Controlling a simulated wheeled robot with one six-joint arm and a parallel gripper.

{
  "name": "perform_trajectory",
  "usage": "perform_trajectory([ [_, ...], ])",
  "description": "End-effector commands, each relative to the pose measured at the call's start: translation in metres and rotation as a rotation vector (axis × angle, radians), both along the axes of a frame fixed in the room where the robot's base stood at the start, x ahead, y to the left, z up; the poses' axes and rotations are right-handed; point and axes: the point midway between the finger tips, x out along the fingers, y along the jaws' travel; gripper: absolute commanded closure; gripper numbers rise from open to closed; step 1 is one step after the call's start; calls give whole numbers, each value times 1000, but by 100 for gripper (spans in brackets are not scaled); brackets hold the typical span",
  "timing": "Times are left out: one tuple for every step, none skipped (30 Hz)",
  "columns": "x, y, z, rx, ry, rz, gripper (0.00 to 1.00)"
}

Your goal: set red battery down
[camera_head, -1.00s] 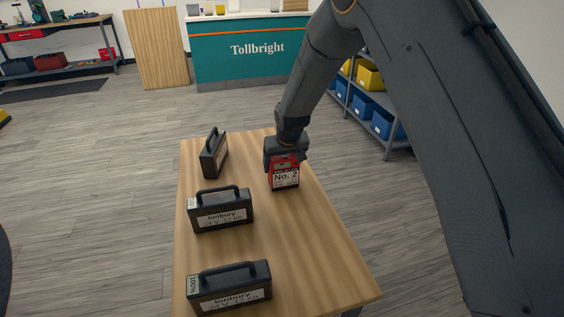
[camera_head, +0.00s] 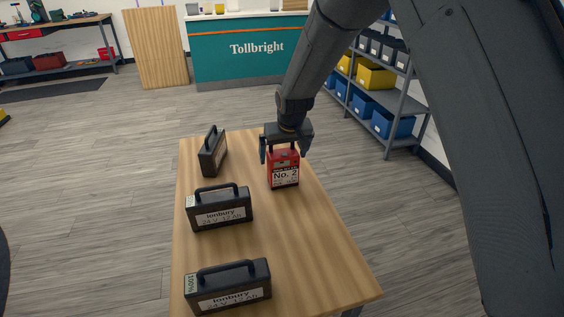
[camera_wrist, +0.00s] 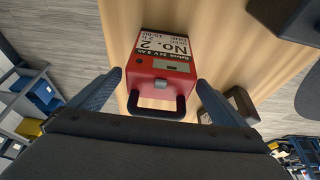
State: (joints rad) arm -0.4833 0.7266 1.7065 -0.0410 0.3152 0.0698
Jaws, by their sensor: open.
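The red battery (camera_head: 284,170) stands upright on the wooden table (camera_head: 310,245), near its far right part, with a white "No. 2" label facing the head camera. My gripper (camera_head: 284,156) is just above it, with its fingers spread to either side of the battery's top. In the wrist view the red battery (camera_wrist: 163,62) shows its black handle towards me, between the two open fingertips of my gripper (camera_wrist: 160,78). The fingers appear apart from the battery's sides, and the handle is not gripped.
Black batteries stand on the table's left side: one at the far end (camera_head: 213,153), one in the middle (camera_head: 220,208) and one at the near end (camera_head: 228,286). A shelf with blue and yellow bins (camera_head: 376,76) is behind on the right. The table's near right is bare.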

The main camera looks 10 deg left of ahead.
Motion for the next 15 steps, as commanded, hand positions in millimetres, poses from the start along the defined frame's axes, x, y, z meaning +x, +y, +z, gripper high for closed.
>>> perform_trajectory([
  [-3, -1, 9, 1, -2, 0, 3],
  [-4, -2, 14, 1, -2, 0, 3],
  [-7, -3, 21, 1, -3, 0, 3],
  [-9, -4, 25, 1, -3, 0, 3],
  [-11, -5, 30, 1, -2, 0, 3],
  [-13, -6, 36, 1, -2, 0, 3],
  [-14, -7, 40, 1, -2, 0, 3],
  [-16, -8, 44, 1, -2, 0, 3],
  [-18, -8, 48, 1, -2, 0, 3],
  [-19, -9, 51, 0, -1, 0, 3],
  [-20, -10, 54, 0, 0, 0, 3],
  [-21, -10, 57, 0, 0, 0, 3],
  [-22, -11, 59, 0, 0, 0, 3],
  [-23, -11, 60, 0, 0, 0, 3],
  [-23, -11, 62, 0, 0, 0, 3],
])
